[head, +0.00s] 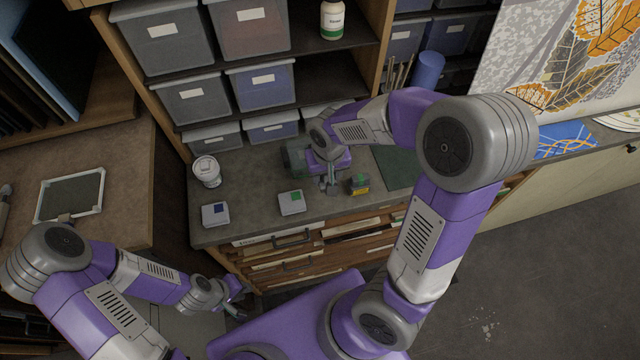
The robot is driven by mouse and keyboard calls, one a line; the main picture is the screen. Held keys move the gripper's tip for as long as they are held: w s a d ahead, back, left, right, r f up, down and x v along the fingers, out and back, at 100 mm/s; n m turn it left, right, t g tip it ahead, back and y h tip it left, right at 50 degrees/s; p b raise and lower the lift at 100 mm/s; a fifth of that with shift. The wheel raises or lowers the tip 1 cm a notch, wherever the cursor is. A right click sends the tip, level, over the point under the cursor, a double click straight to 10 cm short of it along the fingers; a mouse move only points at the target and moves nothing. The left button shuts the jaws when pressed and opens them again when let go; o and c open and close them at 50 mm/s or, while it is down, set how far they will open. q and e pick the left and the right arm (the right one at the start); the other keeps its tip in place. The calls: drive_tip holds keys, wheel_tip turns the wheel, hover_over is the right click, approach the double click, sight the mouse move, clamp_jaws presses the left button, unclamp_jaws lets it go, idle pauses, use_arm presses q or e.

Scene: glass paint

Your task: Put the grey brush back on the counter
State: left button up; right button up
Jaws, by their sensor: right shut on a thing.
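My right gripper (329,188) is low over the grey counter (245,215), near its front edge. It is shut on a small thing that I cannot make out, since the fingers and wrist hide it. I cannot clearly pick out the grey brush on the counter. My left gripper (238,296) is open and empty, low in front of the drawers and well away from the counter top.
A small dark box with yellow (359,184) stands just right of my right gripper. Two small boxes, blue-marked (215,214) and green-marked (291,202), and a white tub (207,171) stand to the left. A green mat (397,166) lies right. Storage bins (193,98) fill shelves behind.

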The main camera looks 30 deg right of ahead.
drive_tip(key=f, duration=0.5)
drive_tip(key=shift+s, duration=0.25)
drive_tip(key=shift+w+f+b, duration=0.15)
drive_tip(key=shift+f+b, duration=0.25)
drive_tip(key=shift+f, duration=1.75)
drive_tip(key=shift+f, duration=0.15)
drive_tip(key=o, duration=1)
